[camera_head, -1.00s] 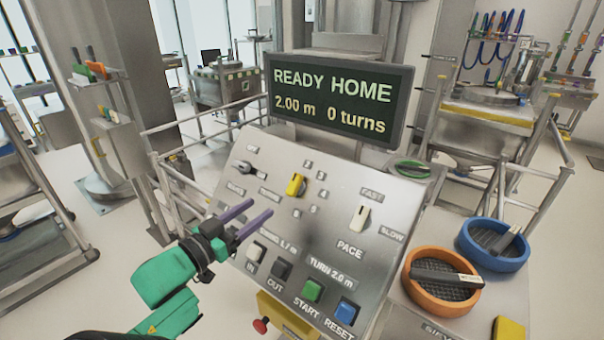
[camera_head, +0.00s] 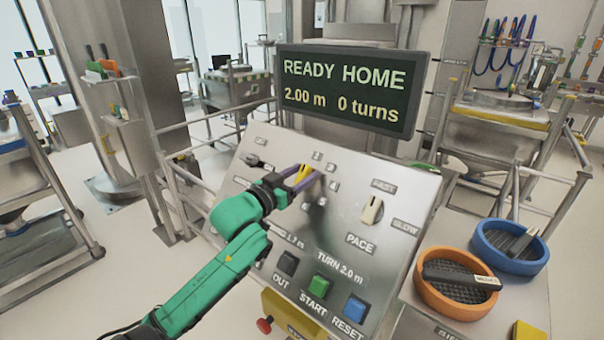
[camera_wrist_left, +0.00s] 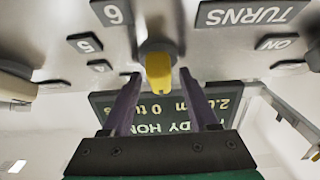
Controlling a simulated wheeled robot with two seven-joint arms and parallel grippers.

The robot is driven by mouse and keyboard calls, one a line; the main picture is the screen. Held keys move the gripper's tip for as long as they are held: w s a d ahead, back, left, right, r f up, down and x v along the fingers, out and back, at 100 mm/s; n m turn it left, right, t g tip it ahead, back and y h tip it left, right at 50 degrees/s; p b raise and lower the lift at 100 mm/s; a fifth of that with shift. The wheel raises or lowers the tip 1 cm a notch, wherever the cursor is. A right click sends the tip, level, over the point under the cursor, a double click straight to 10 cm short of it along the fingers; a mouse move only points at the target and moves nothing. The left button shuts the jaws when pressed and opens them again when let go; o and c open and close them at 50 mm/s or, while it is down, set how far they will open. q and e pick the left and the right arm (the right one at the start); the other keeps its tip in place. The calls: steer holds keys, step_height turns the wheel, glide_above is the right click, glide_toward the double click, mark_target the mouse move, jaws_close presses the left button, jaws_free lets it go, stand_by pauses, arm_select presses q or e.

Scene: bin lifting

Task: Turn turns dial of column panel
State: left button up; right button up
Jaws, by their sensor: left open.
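The turns dial is a yellow knob (camera_head: 303,173) on the sloped grey column panel (camera_head: 262,150), with small number labels around it. In the left wrist view the yellow knob (camera_wrist_left: 158,70) sticks out between the fingertips, with a gap on both sides. My left gripper (camera_head: 307,177) is open, its purple fingers straddling the dial and partly covering it in the head view. The left wrist view also shows the open left gripper (camera_wrist_left: 160,84). The screen (camera_head: 345,90) above the panel reads "READY HOME, 2.00 m, 0 turns". My right gripper is not in view.
A pale pace knob (camera_head: 372,210) sits to the right. Below are a green START button (camera_head: 319,287), a blue RESET button (camera_head: 355,308) and a dark OUT button (camera_head: 288,263). Orange (camera_head: 457,300) and blue (camera_head: 510,262) bowls stand right of the panel.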

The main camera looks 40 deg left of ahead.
arm_select(q)
steer(key=shift+s, duration=0.1)
jaws_close()
